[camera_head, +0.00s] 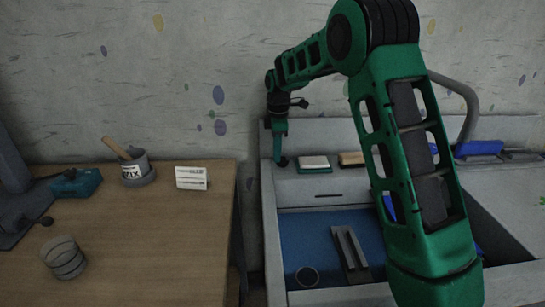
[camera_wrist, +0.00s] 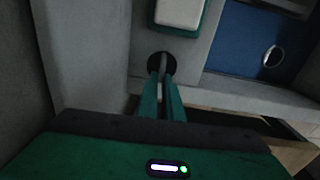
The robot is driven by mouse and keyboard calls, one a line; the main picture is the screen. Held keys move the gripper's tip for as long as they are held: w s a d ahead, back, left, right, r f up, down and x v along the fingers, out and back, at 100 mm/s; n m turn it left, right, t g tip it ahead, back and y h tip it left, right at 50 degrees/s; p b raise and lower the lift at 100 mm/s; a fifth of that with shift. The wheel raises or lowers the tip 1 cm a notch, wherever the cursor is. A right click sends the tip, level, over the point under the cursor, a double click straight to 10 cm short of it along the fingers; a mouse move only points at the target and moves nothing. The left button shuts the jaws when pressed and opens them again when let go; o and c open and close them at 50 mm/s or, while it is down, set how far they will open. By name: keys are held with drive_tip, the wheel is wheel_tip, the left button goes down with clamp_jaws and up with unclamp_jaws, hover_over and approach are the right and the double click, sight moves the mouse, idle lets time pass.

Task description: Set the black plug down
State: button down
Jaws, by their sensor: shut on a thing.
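The black plug (camera_wrist: 158,67) is a dark round disc at the tips of my gripper (camera_wrist: 161,80) in the wrist view. My gripper is shut on the middle of the plug. In the head view my gripper (camera_head: 281,150) points down at the back left corner of the sink unit (camera_head: 267,215), and the plug shows as a small dark spot (camera_head: 281,162) under it. The plug is over the grey rim, left of a white soap block in a dish (camera_head: 314,162). I cannot tell whether it touches the rim.
The blue sink basin (camera_head: 310,232) holds a grey rack (camera_head: 349,250) and a round ring (camera_head: 307,277). A brown block (camera_head: 351,158) is right of the soap. A wooden table (camera_head: 150,245) with a cup (camera_head: 136,170) and a card (camera_head: 191,178) stands left. The wall is close behind.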

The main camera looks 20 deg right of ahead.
drive_tip(key=shift+s+a+f, duration=0.1)
drive_tip(key=shift+s+f, duration=0.25)
drive_tip(key=shift+f, duration=0.25)
drive_tip(key=shift+s+f, duration=0.3)
drive_tip(key=shift+f, duration=0.25)
drive_tip(key=c, duration=1.9)
unclamp_jaws()
drive_tip(key=shift+g, duration=0.3)
drive_tip(key=shift+w+r, duration=0.15)
drive_tip(key=shift+r, duration=0.4)
drive_tip(key=shift+w+r, duration=0.3)
drive_tip(key=shift+r, duration=0.2)
drive_tip(key=shift+w+r, duration=0.3)
drive_tip(key=shift+r, duration=0.2)
drive_tip(key=shift+s+r, duration=0.15)
drive_tip(key=shift+r, duration=2.4)
drive_tip(key=shift+s+r, duration=0.15)
drive_tip(key=shift+r, duration=2.35)
